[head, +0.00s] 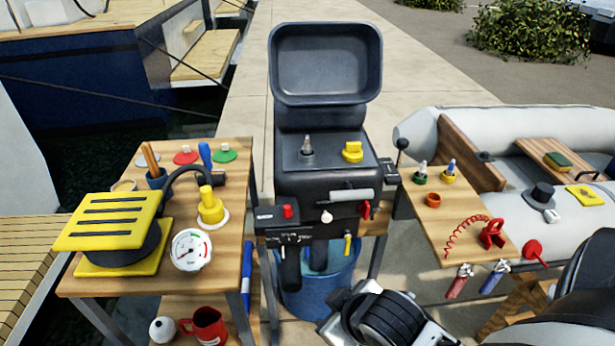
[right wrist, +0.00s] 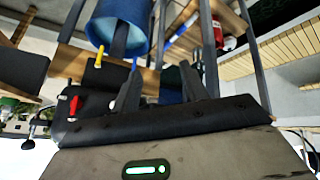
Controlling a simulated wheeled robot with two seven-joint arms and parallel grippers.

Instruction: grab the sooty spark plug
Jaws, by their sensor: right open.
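A dark, sooty-looking spark plug (head: 307,146) stands upright in the top of the grey outboard engine (head: 330,190). Two other plugs stand on the right wooden table: one in a green ring (head: 421,172), one with a blue part in a yellow ring (head: 449,170). My right gripper (head: 345,302) is low in front of the engine, well below and apart from the sooty plug. In the right wrist view its two dark fingers (right wrist: 160,82) are apart with nothing seen between them. My left gripper is not in view.
The raised engine cowl (head: 326,62) stands behind the plug, and a yellow cap (head: 352,151) is right of it. A blue bucket (head: 318,290) stands below. The left table (head: 215,300) holds a yellow box-like device and gauge. A grey inflatable boat (head: 480,120) lies right.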

